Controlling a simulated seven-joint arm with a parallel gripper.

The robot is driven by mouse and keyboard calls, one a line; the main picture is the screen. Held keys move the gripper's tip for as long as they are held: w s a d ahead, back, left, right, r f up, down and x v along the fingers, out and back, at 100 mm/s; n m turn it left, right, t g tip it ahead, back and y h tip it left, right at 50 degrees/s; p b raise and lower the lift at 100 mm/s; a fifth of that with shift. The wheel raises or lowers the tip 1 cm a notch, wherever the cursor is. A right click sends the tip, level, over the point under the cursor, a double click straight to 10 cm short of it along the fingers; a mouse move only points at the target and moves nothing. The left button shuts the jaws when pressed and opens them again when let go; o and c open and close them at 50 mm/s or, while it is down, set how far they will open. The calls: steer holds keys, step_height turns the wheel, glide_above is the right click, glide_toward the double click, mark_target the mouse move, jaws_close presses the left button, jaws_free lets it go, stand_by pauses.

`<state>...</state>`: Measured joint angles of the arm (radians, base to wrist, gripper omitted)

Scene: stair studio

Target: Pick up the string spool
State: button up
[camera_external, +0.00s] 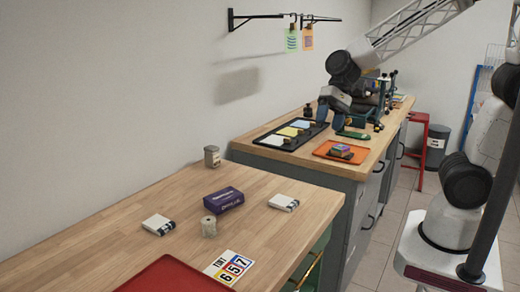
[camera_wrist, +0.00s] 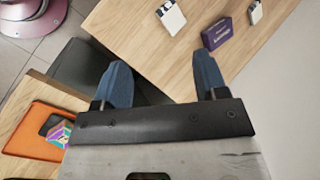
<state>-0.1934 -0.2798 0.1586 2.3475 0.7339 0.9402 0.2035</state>
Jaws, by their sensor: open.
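The string spool (camera_external: 209,226) looks like a small pale beige cylinder. It stands upright on the near wooden table (camera_external: 110,235), in front of a purple box (camera_external: 223,199). It does not show in the wrist view. My gripper (camera_external: 332,103) is in the air above the farther workbench, well behind and to the right of the spool in the external view. In the wrist view its two blue fingers (camera_wrist: 160,68) are spread wide with nothing between them.
White boxes (camera_external: 158,224) (camera_external: 284,202), a can (camera_external: 211,156), a number card (camera_external: 232,267) and a red tray (camera_external: 175,277) surround the spool. The farther bench holds a black tray (camera_external: 268,146) and an orange tray (camera_external: 358,158). A wall rail (camera_external: 262,16) hangs above.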

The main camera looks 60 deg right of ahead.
steer(key=w+a+f+m+y, duration=0.25)
steer(key=w+a+f, duration=0.2)
steer(key=a, duration=0.45)
steer(key=w+a+f+m+y, duration=0.2)
steer(key=w+a+f+m, duration=0.15)
steer(key=w+a, duration=0.35)
steer(key=m+t+y, duration=0.1)
steer(key=m+y, duration=0.2)
steer(key=m, duration=0.5)
glide_toward(209, 222)
steer(key=shift+w+a+f+h, duration=0.25)
steer(key=shift+a+f, duration=0.5)
steer(key=shift+a, duration=0.1)
steer(key=shift+a, duration=0.1)
steer(key=shift+x, duration=1.2)
steer(key=shift+a, duration=0.1)
steer(key=shift+x, duration=2.5)
steer(key=shift+w+f, duration=0.15)
steer(key=shift+w, duration=0.05)
steer(key=shift+c, duration=0.4)
steer(key=c, duration=0.8)
